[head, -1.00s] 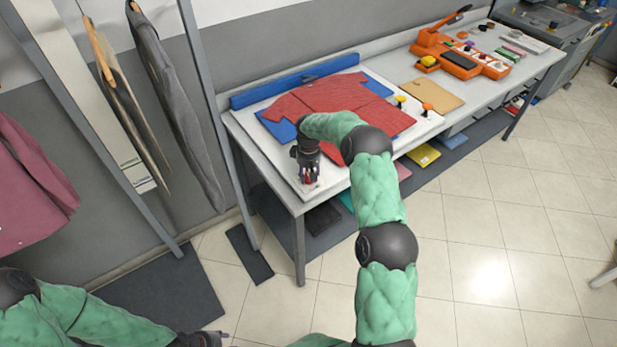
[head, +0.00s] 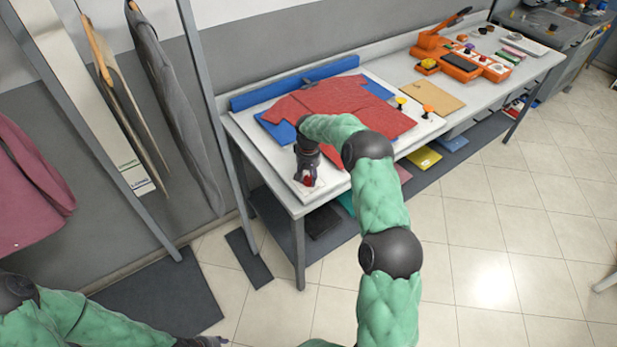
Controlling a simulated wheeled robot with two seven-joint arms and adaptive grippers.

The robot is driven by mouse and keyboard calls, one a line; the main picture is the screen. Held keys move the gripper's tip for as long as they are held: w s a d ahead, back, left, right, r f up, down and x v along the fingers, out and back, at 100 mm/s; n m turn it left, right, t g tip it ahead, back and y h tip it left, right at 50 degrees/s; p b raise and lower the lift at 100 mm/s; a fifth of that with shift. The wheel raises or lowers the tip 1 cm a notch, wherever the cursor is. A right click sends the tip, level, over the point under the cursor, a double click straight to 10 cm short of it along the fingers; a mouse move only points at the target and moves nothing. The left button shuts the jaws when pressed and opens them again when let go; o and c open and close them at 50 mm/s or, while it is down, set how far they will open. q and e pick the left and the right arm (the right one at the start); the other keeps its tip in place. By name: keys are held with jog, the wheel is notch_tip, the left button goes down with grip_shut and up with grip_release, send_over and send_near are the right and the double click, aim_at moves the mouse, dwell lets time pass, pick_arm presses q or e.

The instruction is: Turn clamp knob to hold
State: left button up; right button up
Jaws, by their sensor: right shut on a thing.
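A small red knob (head: 308,181) sits at the near left corner of the white board (head: 335,182) on the table. My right gripper (head: 307,180) reaches down over it and is shut on it. The fingers hide most of the knob, so its pointing direction and any markings cannot be read. A red shirt (head: 335,97) lies spread on the board, partly behind my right arm. My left gripper (head: 212,342) shows only in part at the bottom edge, low and away from the table; its fingers are too cut off to read.
A yellow knob (head: 401,101) and an orange knob (head: 428,109) stand on the board's right side. A blue bar (head: 295,81) runs along its back. An orange press (head: 460,62) stands farther right. Garments hang at left. The tiled floor at right is clear.

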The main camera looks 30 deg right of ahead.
aim_at(308, 178)
dwell(0.3)
jog(key=o, duration=1.1)
jog(key=shift+o, duration=0.2)
notch_tip(308, 178, up, 12)
jog(key=shift+f, duration=0.1)
